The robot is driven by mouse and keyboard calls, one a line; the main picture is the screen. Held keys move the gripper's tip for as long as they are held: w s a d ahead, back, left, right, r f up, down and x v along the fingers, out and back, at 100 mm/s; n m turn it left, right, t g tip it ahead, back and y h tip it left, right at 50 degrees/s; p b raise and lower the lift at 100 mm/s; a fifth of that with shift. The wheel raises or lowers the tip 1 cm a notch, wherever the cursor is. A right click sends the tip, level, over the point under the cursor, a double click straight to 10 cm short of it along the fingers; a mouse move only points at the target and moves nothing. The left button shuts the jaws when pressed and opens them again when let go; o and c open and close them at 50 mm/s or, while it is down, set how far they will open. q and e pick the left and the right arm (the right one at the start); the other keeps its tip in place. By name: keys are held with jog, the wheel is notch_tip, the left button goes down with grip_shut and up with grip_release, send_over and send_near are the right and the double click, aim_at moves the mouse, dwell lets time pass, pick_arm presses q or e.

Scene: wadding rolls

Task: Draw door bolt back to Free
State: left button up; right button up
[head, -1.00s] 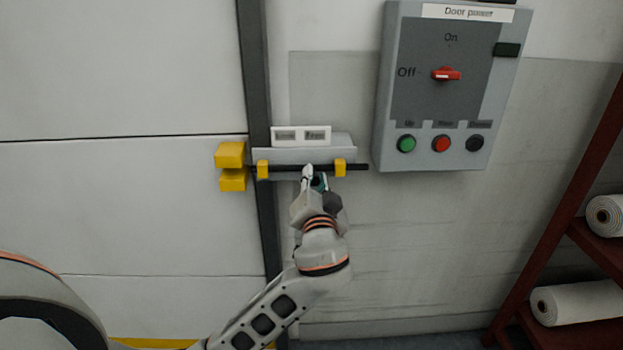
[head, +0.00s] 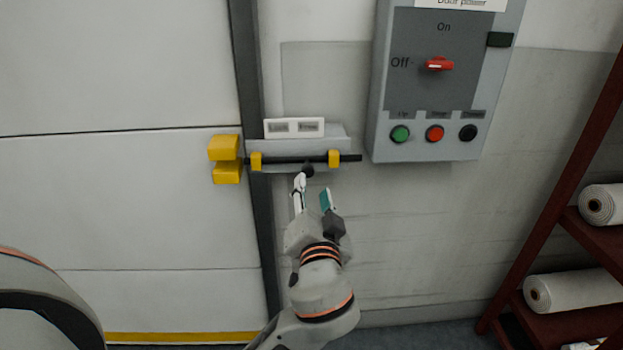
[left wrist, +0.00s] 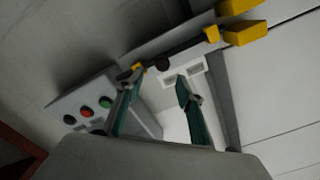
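The door bolt is a black rod (head: 290,159) running level through two yellow guides on a grey plate (head: 338,138). Its left end reaches the yellow keeper (head: 226,147) on the door edge. Its black knob (head: 307,170) hangs between the guides, nearer the right one, and shows in the left wrist view (left wrist: 163,65). A white label plate (head: 294,128) sits above; its words are unreadable. My left gripper (head: 313,188) is open and empty just below the knob, apart from it. Its spread fingers show in the left wrist view (left wrist: 157,83). My right gripper is not in view.
A grey door power box (head: 380,130) with a red switch handle (head: 439,64) and green, red and black buttons hangs right of the bolt. A red-brown rack (head: 560,195) with white rolls stands at the right. The wall below the bolt is clear.

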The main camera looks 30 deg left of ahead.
pick_arm(q)
jog(key=shift+v, duration=1.65)
jog(key=s+d+f+m+g+h+p, duration=0.1)
jog(key=d+f+m+h, duration=0.15)
jog(key=f, duration=0.55)
jog(key=s+d+f+m+g+h, duration=0.1)
jog(key=s+f+h, duration=0.15)
jog(key=f, duration=0.65)
jog(key=s+d+f+m+g+h+p, duration=0.15)
jog(key=f+h, duration=0.25)
jog(key=f, duration=0.4)
jog(key=s+f+n+g+h, duration=0.1)
jog(key=s+f+n+h, duration=0.1)
jog(key=s+f, duration=1.1)
jog(key=shift+s+h+p, duration=0.3)
jog(key=shift+s+h, duration=0.1)
jog(key=shift+s, duration=0.1)
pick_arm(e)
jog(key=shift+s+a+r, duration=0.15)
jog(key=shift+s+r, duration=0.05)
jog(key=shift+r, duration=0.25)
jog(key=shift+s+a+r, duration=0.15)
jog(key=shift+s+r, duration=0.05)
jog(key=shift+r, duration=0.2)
pick_arm(q)
jog(key=shift+a, duration=0.1)
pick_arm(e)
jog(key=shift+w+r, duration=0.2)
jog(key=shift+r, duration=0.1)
